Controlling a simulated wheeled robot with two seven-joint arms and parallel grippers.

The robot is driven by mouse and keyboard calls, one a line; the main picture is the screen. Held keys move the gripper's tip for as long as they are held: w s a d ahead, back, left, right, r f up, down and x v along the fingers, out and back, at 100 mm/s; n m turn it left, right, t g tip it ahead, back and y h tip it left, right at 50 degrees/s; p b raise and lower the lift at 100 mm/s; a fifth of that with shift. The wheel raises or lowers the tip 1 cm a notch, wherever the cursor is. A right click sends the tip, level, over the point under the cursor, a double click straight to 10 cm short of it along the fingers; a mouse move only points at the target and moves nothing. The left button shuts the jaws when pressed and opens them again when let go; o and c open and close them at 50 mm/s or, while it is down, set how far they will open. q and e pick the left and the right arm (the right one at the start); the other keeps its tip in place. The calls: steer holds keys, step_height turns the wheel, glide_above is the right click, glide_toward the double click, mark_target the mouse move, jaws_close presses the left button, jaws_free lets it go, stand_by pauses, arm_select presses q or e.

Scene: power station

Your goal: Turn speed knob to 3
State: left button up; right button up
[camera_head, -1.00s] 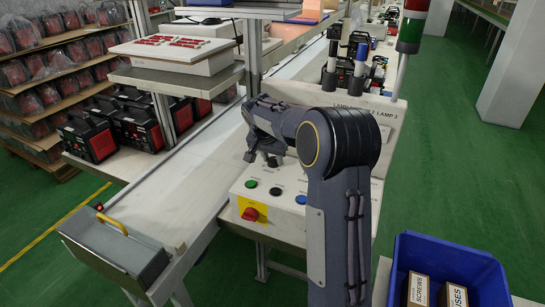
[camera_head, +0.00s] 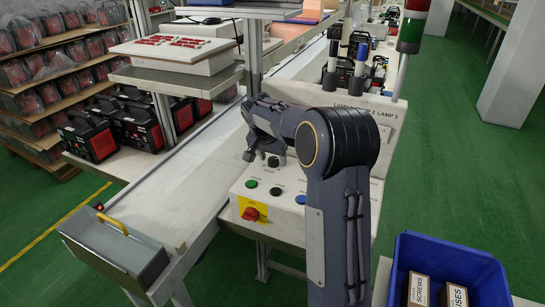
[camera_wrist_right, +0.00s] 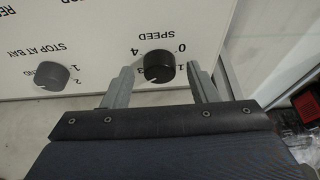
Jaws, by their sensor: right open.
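The black round speed knob (camera_wrist_right: 160,66) sits on the white control panel under the upside-down SPEED label in the right wrist view. Printed numbers surround it, among them 0, 4 and 3. I cannot clearly read where its pointer aims. My right gripper (camera_wrist_right: 160,70) is open, with one grey finger on each side of the knob and visible gaps between. In the head view my right gripper (camera_head: 260,153) is at the panel's upper left, partly hidden by my own arm. My left gripper is not in view.
Another knob, marked STOP AT BAY (camera_wrist_right: 51,76), is beside the speed knob. A blue bin (camera_head: 447,251) with boxes stands right.

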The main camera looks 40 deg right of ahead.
steer(key=v, duration=0.7)
steer(key=shift+r, duration=0.35)
steer(key=shift+s+a, duration=0.1)
steer(key=s+a+f+n+t+y+p, duration=0.1)
steer(key=s+a+n+y, duration=0.3)
steer(key=s+a, duration=0.7)
steer(key=s+a+n+t+y+p, duration=0.2)
steer(key=s+a+n, duration=0.5)
steer(key=s, duration=1.1)
steer(key=a+y+p, duration=0.1)
steer(key=a, duration=0.3)
steer(key=shift+s+a+f+t+y, duration=0.15)
steer(key=shift+a+f+t+y, duration=0.15)
steer(key=shift+a+f+y, duration=0.1)
steer(key=shift+c, duration=0.4)
